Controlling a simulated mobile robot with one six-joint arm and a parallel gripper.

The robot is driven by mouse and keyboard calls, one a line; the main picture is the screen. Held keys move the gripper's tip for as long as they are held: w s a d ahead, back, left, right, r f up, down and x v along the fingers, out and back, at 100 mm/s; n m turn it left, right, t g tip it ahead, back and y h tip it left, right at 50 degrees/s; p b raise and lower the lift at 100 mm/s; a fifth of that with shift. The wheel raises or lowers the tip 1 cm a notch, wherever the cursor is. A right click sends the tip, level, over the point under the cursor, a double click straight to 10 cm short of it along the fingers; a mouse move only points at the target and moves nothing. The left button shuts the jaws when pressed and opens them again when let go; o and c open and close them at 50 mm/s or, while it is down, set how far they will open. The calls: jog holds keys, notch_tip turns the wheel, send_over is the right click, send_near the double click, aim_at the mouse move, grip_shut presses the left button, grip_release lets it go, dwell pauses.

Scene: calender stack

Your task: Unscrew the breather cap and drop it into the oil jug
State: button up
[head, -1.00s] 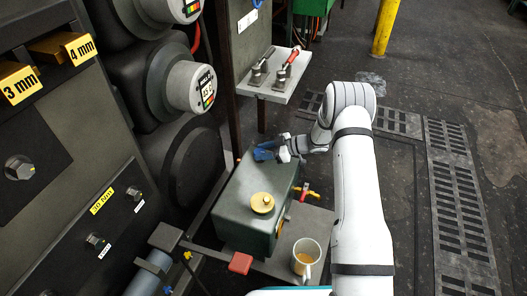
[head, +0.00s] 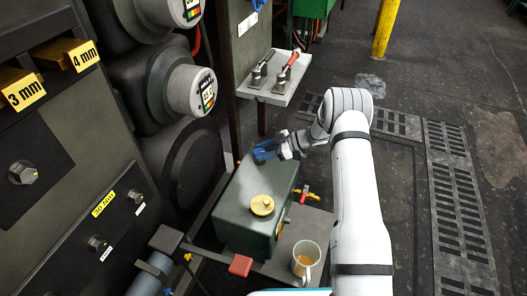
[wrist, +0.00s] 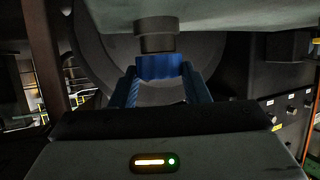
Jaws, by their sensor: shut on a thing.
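The breather cap (wrist: 158,68) is a blue ribbed cap in the wrist view. It meets the end of a dark grey neck (wrist: 155,36) on a pale green surface; I cannot tell whether it is still threaded on. My gripper (head: 264,152) is at the far end of the green tank (head: 247,222), its blue fingers shut on the cap from both sides. In the head view the cap cannot be told apart from the blue fingers. The oil jug (head: 306,255), clear with amber liquid, stands in front of the tank, to the right.
Machine rolls stand at left.

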jog(key=shift+r+p, duration=0.35)
jog(key=shift+r, duration=0.2)
jog(key=shift+r+p, duration=1.9)
jog(key=shift+r, duration=0.55)
